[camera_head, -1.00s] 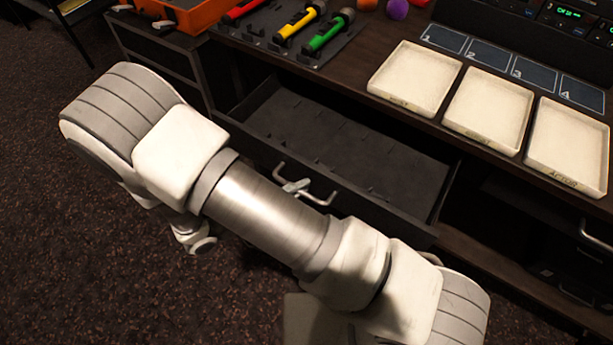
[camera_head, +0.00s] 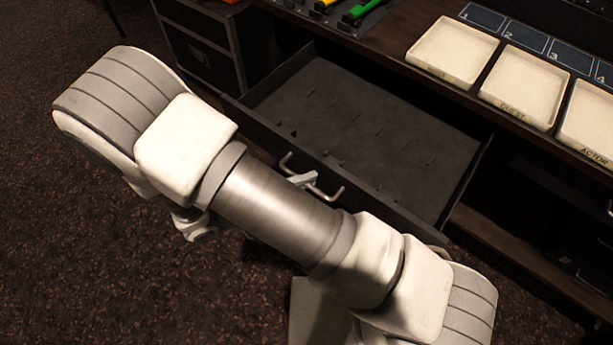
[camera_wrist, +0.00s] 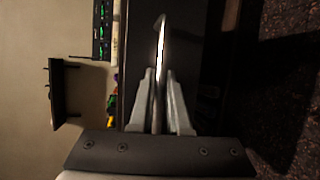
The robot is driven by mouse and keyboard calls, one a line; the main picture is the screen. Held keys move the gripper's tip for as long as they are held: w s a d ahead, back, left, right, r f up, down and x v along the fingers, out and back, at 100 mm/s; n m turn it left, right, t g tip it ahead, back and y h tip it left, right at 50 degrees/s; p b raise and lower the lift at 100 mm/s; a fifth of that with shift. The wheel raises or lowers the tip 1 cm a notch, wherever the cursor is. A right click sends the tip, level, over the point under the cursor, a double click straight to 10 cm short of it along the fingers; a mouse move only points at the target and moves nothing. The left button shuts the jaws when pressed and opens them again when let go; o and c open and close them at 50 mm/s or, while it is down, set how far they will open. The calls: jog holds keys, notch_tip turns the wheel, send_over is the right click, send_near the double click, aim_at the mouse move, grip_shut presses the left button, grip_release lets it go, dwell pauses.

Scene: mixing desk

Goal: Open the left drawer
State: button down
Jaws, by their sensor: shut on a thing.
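The left drawer (camera_head: 370,132) is dark and stands pulled out from the desk in the head view, its lined floor showing empty. Its metal bar handle (camera_head: 331,193) is on the drawer front, partly hidden by my arm. My gripper (camera_head: 301,180) is at the handle, mostly hidden behind my arm in the head view. In the wrist view my gripper (camera_wrist: 161,105) has its two fingers on either side of the shiny handle bar (camera_wrist: 161,45), shut on it.
White trays (camera_head: 452,50) and numbered dark squares lie on the desk top. Yellow and green microphones (camera_head: 362,12) lie at the top edge. A dark cabinet (camera_head: 205,45) stands left of the drawer. Bare carpet (camera_head: 100,270) lies in front.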

jog(key=shift+s+a, duration=0.35)
jog(key=shift+s, duration=0.05)
jog(key=c, duration=0.9)
grip_release()
jog(key=b+v, duration=0.1)
jog(key=v, duration=1.6)
jog(key=shift+s+a+r+b, duration=0.1)
jog(key=shift+s+a+b, duration=0.05)
jog(key=shift+b, duration=0.2)
jog(key=shift+a, duration=0.1)
